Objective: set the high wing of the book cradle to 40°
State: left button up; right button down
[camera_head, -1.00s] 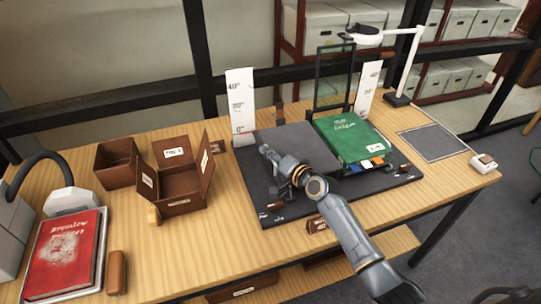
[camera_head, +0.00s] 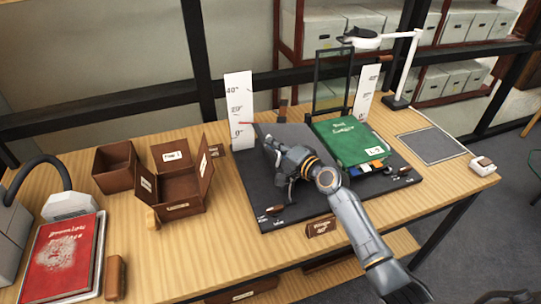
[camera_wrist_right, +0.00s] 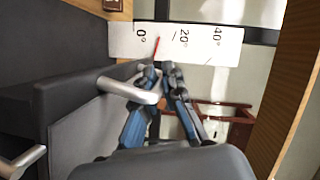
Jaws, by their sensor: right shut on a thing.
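The book cradle (camera_head: 250,190) stands on the table with its left wing (camera_head: 297,134) bare and slightly raised. A red pointer (camera_wrist_right: 156,47) beside that wing reads between 0° and 20° on the white scale (camera_wrist_right: 200,46), roughly midway. The scale also shows in the head view (camera_head: 239,100). My right gripper (camera_head: 279,172) is at the left wing. In the wrist view its blue-grey fingers (camera_wrist_right: 162,100) are shut at a silver handle (camera_wrist_right: 128,90); the exact contact is partly hidden. A green book (camera_head: 350,142) lies on the right wing. My left gripper is not in view.
A small brown placard (camera_head: 320,227) stands before the cradle. Brown boxes (camera_head: 180,185) and a red book on a tray (camera_head: 62,255) are at left. A lamp (camera_head: 397,100), a dark mat (camera_head: 432,143) and a glass panel (camera_head: 331,80) are at the right and back.

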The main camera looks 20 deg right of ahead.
jog(key=d+r+m+t+y+b, duration=0.1)
jog(key=d+r+m, duration=0.3)
jog(key=d+r, duration=0.2)
jog(key=shift+r+m+t, duration=0.3)
jog(key=shift+r+t, duration=0.1)
jog(key=shift+r, duration=0.5)
jog(key=shift+w, duration=0.1)
jog(key=c, duration=1.4)
grip_release()
jog(key=shift+c, duration=0.2)
jog(key=v, duration=1.2)
